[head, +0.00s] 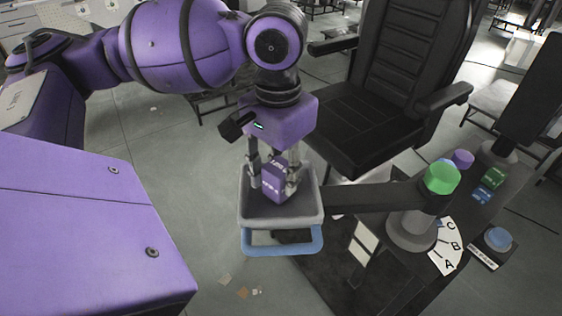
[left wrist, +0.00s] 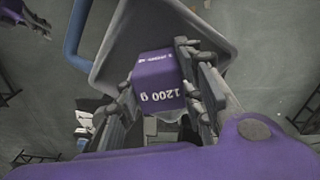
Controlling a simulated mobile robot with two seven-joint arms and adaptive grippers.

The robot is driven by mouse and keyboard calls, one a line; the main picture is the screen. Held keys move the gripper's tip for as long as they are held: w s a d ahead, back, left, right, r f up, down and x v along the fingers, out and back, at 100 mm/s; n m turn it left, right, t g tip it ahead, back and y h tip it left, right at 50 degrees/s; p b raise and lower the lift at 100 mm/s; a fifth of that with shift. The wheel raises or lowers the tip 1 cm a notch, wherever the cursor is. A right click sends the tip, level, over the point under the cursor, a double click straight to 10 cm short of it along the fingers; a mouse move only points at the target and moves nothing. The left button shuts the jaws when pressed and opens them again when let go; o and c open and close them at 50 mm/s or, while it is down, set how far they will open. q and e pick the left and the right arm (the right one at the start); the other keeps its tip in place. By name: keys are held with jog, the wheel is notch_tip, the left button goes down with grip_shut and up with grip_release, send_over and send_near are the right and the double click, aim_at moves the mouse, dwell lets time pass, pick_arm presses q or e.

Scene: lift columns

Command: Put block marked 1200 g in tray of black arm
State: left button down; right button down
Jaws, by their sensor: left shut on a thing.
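My left gripper (head: 273,182) is shut on the purple block marked 1200 g (head: 274,186). The marking reads upside down on the block in the left wrist view (left wrist: 158,92). The block is at the mouth of the grey tray (head: 309,214), between the tray's walls. I cannot tell whether its bottom touches the tray floor. The tray has a blue handle (head: 283,247) in front. It hangs at the left end of a black arm (head: 372,196) that reaches to a grey post. My right gripper is not in view.
A green cap (head: 442,178) tops the post at the arm's right end. A dial marked A, B, C (head: 447,246) and a blue button (head: 498,239) are at the right. Green and blue blocks (head: 487,185) stand behind. A black chair (head: 385,110) is close behind the tray.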

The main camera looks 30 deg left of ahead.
aim_at(279, 167)
pick_arm(q)
jog(key=shift+r, duration=0.15)
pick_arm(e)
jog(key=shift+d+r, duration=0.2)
pick_arm(q)
jog(key=c, duration=1.6)
grip_release()
jog(key=o, duration=0.4)
jog(key=shift+d, duration=0.1)
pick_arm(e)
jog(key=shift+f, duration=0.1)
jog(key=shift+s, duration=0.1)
pick_arm(q)
notch_tip(279, 167, up, 11)
jog(key=shift+f+p, duration=0.15)
jog(key=shift+p, duration=0.65)
jog(key=shift+r, duration=0.65)
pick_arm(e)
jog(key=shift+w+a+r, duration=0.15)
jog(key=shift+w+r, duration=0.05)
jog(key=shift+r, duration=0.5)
